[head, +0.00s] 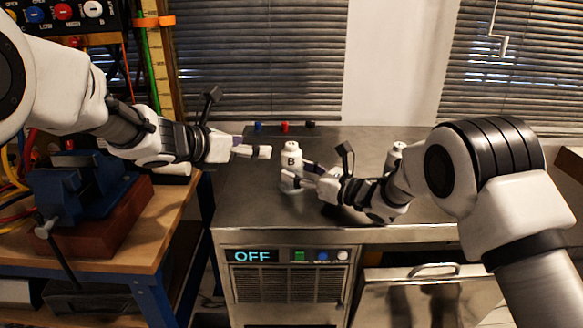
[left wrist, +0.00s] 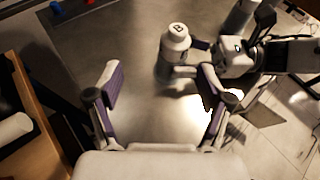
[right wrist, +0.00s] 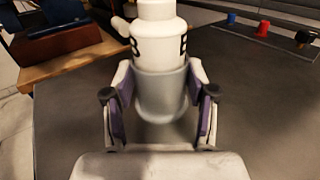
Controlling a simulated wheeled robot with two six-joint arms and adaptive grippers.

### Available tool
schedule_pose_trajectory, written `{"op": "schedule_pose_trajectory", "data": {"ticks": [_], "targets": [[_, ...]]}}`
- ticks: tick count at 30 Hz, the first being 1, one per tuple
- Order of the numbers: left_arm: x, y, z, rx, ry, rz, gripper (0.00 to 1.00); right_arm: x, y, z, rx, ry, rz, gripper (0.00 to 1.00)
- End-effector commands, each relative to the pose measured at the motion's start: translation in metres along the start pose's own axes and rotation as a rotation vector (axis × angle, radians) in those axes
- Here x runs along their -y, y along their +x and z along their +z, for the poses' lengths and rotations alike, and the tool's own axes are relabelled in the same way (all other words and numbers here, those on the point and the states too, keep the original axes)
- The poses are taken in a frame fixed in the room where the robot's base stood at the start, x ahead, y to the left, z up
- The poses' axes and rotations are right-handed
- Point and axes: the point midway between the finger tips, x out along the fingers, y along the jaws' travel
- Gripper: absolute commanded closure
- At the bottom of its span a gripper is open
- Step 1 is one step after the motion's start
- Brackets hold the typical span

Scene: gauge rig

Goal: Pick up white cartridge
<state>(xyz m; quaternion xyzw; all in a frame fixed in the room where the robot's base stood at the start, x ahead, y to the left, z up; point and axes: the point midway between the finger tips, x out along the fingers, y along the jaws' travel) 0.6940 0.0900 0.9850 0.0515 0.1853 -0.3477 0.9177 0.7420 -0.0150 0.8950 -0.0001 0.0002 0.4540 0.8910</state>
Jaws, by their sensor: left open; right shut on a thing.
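A white cartridge (head: 291,158) marked B stands upright on the steel worktop side of the head view, with a grey lower part. It also shows in the left wrist view (left wrist: 175,42) and close up in the right wrist view (right wrist: 158,35). My right gripper (head: 297,178) is shut on its lower part, one finger on each side; whether its base touches the worktop I cannot tell. My left gripper (head: 262,150) is open and empty, to the left of the cartridge and apart from it. A second white cartridge (head: 395,153) stands partly hidden behind my right arm.
The steel worktop (head: 245,205) is mostly clear. Blue, red and black small parts (head: 285,126) sit at its back edge. A blue vise (head: 80,185) stands on the wooden bench at left, near a white cylinder (head: 176,169). The panel display (head: 252,256) reads OFF.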

Motion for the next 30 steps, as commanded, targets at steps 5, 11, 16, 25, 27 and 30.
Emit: {"op": "schedule_pose_trajectory", "data": {"ticks": [5,11,16,25,27,30], "targets": [[0.017,0.012,-0.009,-0.011,0.071,-0.071,0.21,0.0,0.0,0.001,0.001,0.0,0.0,0.76],[0.02,0.054,-0.009,-0.01,0.068,-0.069,0.21,0.0,0.0,0.001,0.001,0.0,0.0,0.76],[0.021,0.073,-0.009,-0.01,0.066,-0.067,0.21,0.0,0.0,0.0,0.0,0.0,0.0,0.76],[0.025,0.116,-0.01,-0.008,0.064,-0.065,0.21,0.0,0.0,0.001,0.001,0.0,0.0,0.76],[0.025,0.117,-0.01,-0.008,0.064,-0.065,0.21,0.0,0.0,0.0,0.0,0.0,0.0,0.76],[0.025,0.117,-0.01,-0.008,0.063,-0.065,0.21,0.0,0.0,0.0,0.0,0.0,0.0,0.76]]}}
